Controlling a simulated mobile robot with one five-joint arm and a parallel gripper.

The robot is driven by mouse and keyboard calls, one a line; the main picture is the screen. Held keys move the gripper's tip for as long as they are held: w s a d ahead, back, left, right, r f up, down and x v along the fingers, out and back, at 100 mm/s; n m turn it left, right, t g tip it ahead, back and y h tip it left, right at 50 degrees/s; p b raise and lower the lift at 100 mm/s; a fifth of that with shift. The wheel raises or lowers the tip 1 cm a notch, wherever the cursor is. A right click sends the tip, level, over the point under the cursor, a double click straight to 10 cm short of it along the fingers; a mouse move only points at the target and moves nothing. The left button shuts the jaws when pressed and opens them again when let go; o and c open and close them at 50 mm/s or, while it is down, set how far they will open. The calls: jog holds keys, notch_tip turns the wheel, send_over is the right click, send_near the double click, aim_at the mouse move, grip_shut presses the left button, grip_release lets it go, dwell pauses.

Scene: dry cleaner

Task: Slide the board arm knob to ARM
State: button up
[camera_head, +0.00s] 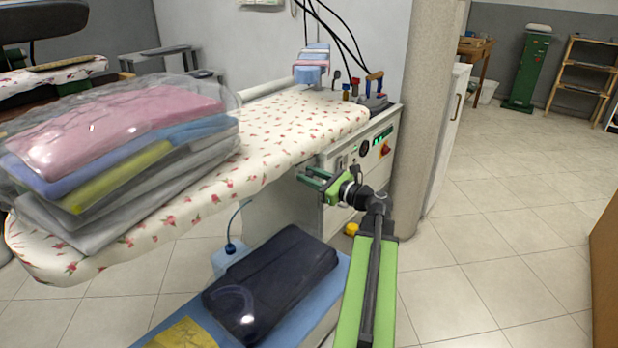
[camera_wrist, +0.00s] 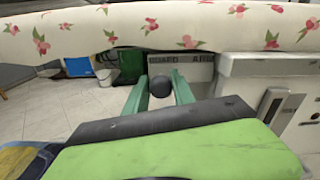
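The board arm knob is a dark round ball (camera_wrist: 160,86) in the wrist view, in front of a grey plate lettered BOARD and AR… (camera_wrist: 182,62); the rest of the lettering is cut off from sight. My gripper (camera_wrist: 161,90) has its two green fingers apart, one on each side of the knob. Thin gaps seem to show beside the ball, and I cannot tell whether a finger touches it. In the head view my gripper (camera_head: 312,178) is just below the ironing board's edge, beside the white machine cabinet; the knob cannot be made out there.
The flowered ironing board (camera_head: 275,125) hangs close above my gripper. Bagged folded clothes (camera_head: 120,140) lie on it. The white cabinet (camera_head: 345,160) with a control panel stands close by. A dark folded garment (camera_head: 270,280) lies below. Floor at right is clear.

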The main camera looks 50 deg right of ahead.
grip_shut()
jog(key=shift+s, duration=0.1)
jog(key=shift+f, duration=0.1)
dwell(0.8)
